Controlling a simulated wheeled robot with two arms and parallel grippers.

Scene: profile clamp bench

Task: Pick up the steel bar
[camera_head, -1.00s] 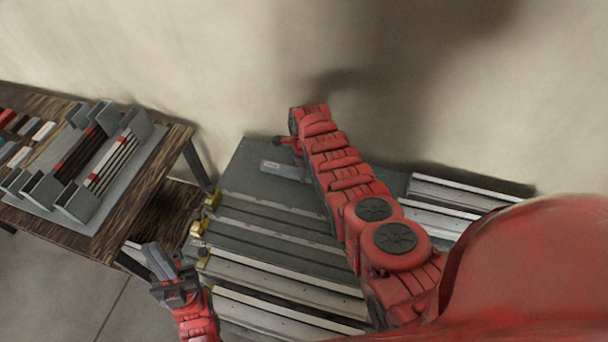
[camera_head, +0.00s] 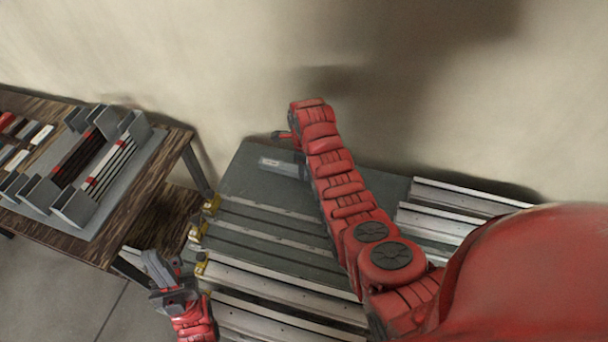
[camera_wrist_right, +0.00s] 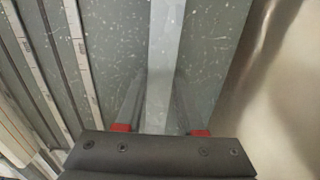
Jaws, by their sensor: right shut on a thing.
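The steel bar (camera_head: 283,167) is a plain grey bar with a small label, at the far part of the bench, partly hidden behind my right arm. In the right wrist view the bar (camera_wrist_right: 165,45) runs lengthwise up the middle between the two fingers. My right gripper (camera_wrist_right: 161,88) is shut on it, one finger along each side. Whether the bar clears the bench top is hard to tell. My left gripper (camera_head: 160,268) is beside the bench's near left corner, away from the bar; its finger gap is not clear.
The bench (camera_head: 255,185) carries several pale rails (camera_head: 285,283) with brass-coloured clamps (camera_head: 198,232) at their left ends. More rails (camera_head: 440,220) lie at right. A wooden table (camera_head: 165,165) with a grey slotted rack (camera_head: 130,165) stands left. A wall closes the back.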

